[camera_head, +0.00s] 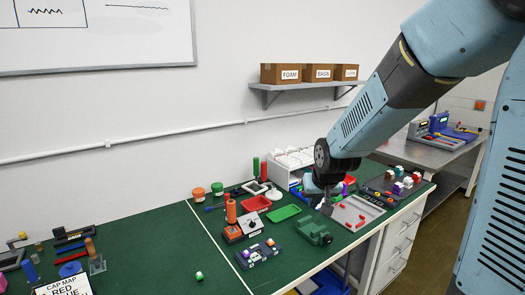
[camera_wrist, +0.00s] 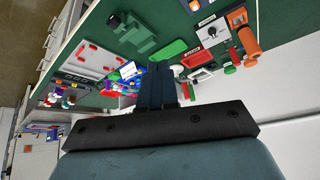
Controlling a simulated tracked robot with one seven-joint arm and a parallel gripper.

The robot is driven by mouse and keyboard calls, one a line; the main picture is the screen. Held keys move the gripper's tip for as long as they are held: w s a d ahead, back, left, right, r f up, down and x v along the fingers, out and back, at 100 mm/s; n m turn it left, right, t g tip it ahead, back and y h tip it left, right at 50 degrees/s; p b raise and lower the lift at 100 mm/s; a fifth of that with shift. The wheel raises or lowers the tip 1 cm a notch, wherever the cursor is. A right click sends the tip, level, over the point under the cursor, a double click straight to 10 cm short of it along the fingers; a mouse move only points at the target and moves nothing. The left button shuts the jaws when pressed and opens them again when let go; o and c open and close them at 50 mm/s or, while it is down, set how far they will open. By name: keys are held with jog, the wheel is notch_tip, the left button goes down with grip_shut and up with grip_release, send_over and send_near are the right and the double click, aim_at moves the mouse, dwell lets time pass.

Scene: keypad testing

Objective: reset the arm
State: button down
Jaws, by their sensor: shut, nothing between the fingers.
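My arm reaches in from the upper right in the head view and bends down over the right part of the green workbench (camera_head: 150,236). My gripper (camera_head: 327,208) hangs above the bench, near a grey tray panel (camera_head: 357,214) and a green vise-like block (camera_head: 314,232). In the wrist view my gripper (camera_wrist: 162,68) shows its dark fingers together, with nothing seen between them. The same grey panel (camera_wrist: 97,60) and green block (camera_wrist: 135,35) show beyond the fingers. Whether the fingertips touch anything is hard to tell.
A keypad board with coloured caps (camera_head: 398,183) lies right of my gripper. A white drawer rack (camera_head: 290,162) stands behind. A shelf with boxes (camera_head: 308,82) hangs above. The bench's middle left is mostly clear.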

jog(key=s+d+r, duration=0.3)
jog(key=s+r, duration=0.1)
jog(key=s, duration=0.3)
jog(key=s+d+r, duration=0.3)
jog(key=s+r, duration=0.2)
jog(key=s, duration=0.3)
jog(key=s+d+r+m+h, duration=0.1)
jog(key=s+d+r, duration=0.2)
jog(key=s, duration=0.5)
jog(key=shift+r, duration=0.85)
